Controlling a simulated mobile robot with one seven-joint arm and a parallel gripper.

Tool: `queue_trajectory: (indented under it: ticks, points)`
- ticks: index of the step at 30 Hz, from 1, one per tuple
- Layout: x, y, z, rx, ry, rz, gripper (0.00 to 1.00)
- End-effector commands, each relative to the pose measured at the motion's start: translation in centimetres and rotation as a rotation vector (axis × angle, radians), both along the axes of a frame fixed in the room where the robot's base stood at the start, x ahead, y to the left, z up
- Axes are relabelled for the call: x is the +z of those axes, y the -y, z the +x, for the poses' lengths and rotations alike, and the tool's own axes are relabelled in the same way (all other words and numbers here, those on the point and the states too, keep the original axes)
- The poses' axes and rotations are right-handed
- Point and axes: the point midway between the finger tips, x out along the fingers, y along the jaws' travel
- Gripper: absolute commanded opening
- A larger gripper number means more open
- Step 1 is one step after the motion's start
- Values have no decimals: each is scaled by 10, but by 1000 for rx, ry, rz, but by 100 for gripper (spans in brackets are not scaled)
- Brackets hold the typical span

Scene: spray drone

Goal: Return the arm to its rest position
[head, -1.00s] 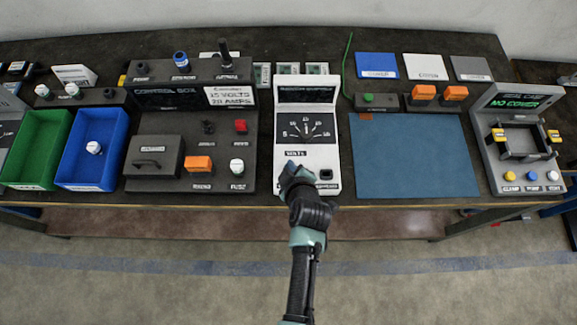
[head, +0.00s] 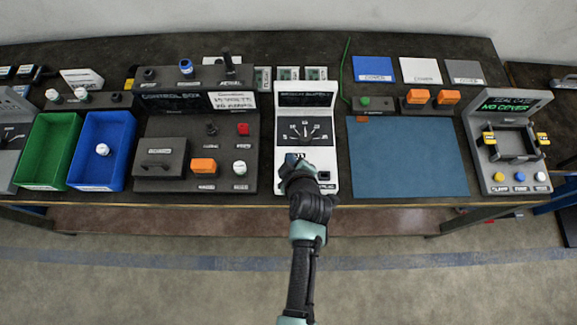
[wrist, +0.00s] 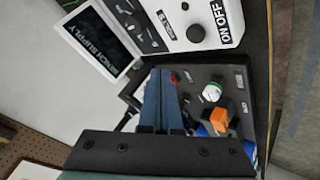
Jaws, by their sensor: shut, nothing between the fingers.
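My gripper (head: 291,160) is at the front of the white bench supply (head: 284,186) in the head view, over the lower part of its panel. From above, the wrist hides part of the panel, and I cannot tell whether the fingers touch it. In the wrist view the two blue fingers (wrist: 161,100) lie side by side, shut with nothing between them. The bench supply (wrist: 190,22) shows at the top of that view with its ON OFF label. Its dial (head: 305,131) shows in the head view.
The control box (head: 150,184) stands left of the supply, with blue (head: 119,127) and green (head: 29,165) bins beyond it. A blue mat (head: 410,165) lies to the right, then the seal cart station (head: 498,162). The floor in front of the bench is clear.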

Motion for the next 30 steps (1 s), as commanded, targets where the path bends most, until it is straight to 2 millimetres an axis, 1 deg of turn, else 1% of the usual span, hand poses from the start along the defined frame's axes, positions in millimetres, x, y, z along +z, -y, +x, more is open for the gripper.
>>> queue_trajectory:
  ticks: [17, 20, 23, 24, 26, 27, 29, 30]
  points:
    - [0, 0, 1, -1, 4, 0, 0]
    - [28, 4, 26, -32, 73, 12, 0]
    - [80, 8, 62, -83, 191, 45, 0]
    - [106, 10, 76, -107, 247, 64, 0]
    - [150, 12, 95, -142, 337, 102, 0]
    - [179, 12, 104, -163, 396, 130, 0]
    - [224, 12, 115, -191, 488, 176, 0]
    - [255, 11, 119, -207, 550, 212, 0]
